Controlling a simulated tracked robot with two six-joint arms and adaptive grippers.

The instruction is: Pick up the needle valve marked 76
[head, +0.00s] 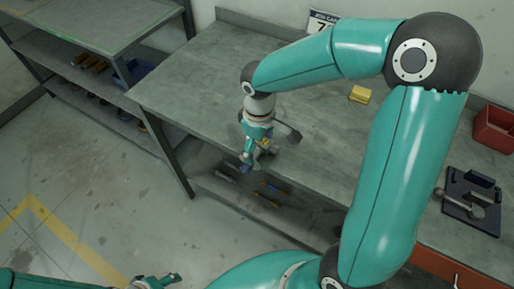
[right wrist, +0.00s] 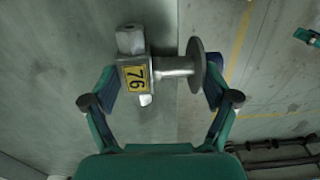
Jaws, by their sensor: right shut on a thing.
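The needle valve marked 76 (right wrist: 146,76) has a grey metal body, a yellow plate with a black 76, and a stem ending in a round handwheel (right wrist: 197,66). My right gripper (right wrist: 164,88) is shut on it, one finger by the body and the other by the handwheel. In the head view my right gripper (head: 252,156) is at the bench's front edge, with a small yellowish part of the valve (head: 267,146) showing. Whether the valve touches the bench cannot be told. My left gripper (head: 162,281) is at the bottom left, its fingers too small to read.
The grey bench (head: 190,75) is mostly bare. It bears a yellow block (head: 360,95), a red bin (head: 494,128) and a dark tray (head: 478,222) at right. Tools (head: 268,192) lie on the lower shelf. A shelving rack (head: 88,30) stands at left.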

